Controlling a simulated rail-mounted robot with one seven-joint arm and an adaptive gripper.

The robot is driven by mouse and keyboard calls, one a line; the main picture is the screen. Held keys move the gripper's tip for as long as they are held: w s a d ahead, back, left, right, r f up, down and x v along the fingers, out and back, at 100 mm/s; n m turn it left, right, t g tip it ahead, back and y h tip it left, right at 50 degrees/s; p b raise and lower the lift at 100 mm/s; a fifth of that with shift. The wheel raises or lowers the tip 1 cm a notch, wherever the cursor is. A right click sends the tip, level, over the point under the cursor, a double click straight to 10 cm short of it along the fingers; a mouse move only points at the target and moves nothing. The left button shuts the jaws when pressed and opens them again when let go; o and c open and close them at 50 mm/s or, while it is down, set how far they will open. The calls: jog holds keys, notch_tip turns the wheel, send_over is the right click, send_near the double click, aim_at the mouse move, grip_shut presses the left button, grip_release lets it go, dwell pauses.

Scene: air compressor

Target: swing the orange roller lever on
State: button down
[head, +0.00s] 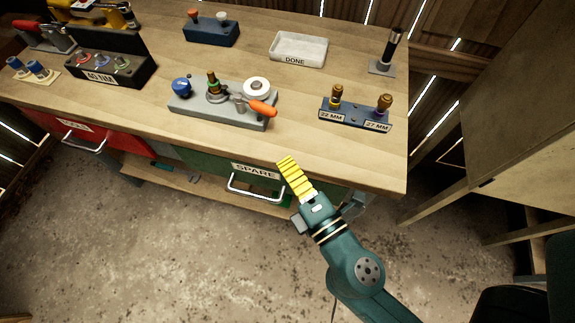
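The orange roller lever (263,108) sticks out toward the lower right from a grey base plate (188,104) on the workbench. The lever's inner end meets a metal fitting near the plate's front.
A block with two brass fittings, labelled 22 MM and 27 MM (355,114), stands to the right. A DONE tray (298,62), a blue block (211,33) and a 40 NM box (125,80) stand around. The SPARE drawer handle (255,193) juts out below the bench edge.

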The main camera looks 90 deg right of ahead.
jog(key=w+r+m+g+p, duration=0.2)
jog(key=w+r+m+p, duration=0.15)
jog(key=p, duration=0.55)
jog(key=m+g+p, duration=0.3)
send_near(252, 104)
jog(key=w+d, duration=0.2)
jog(key=w, duration=0.1)
jog(key=shift+w+f, duration=0.1)
jog(key=shift+w, duration=0.1)
jog(key=d, duration=0.1)
jog(key=s+d, duration=0.1)
jog(key=shift+d+f+b, duration=0.25)
jog(key=shift+b, duration=0.1)
jog(key=shift+s+d+f, duration=0.1)
jog(key=shift+s+d, duration=0.2)
jog(key=shift+d, duration=0.25)
